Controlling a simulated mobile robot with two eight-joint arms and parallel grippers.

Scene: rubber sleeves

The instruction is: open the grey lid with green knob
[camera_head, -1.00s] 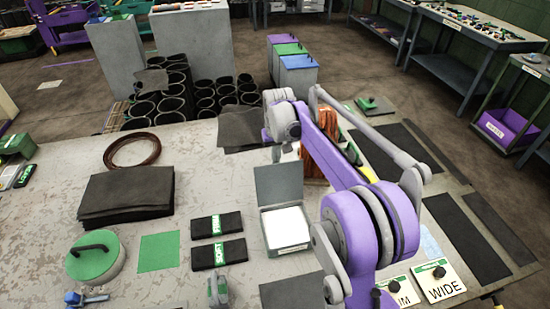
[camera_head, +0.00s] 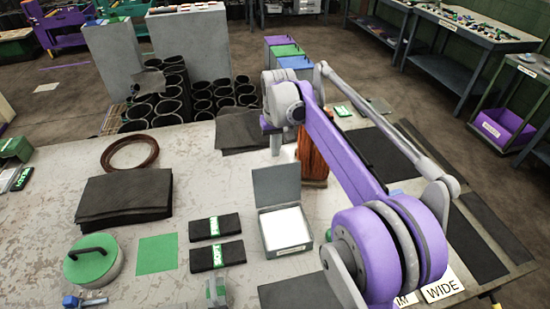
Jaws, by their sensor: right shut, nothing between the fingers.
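The grey lid (camera_head: 379,105) is a flat plate at the far right part of the table. Its green knob is hidden now behind my right arm's link, and the lid looks closed. My right gripper (camera_head: 275,146) hangs from the end of the purple arm, left of the lid and well apart from it. It is small in view, shut and empty, beside the orange-brown roll (camera_head: 312,160). My left gripper does not show.
An open grey box with white contents (camera_head: 285,229) stands mid-table. Black sleeve packs (camera_head: 217,255), a dark sheet stack (camera_head: 125,196) and a round green-topped tub with black handle (camera_head: 93,262) lie left. Black tubes (camera_head: 170,105) stand behind. Dark mats cover the right side.

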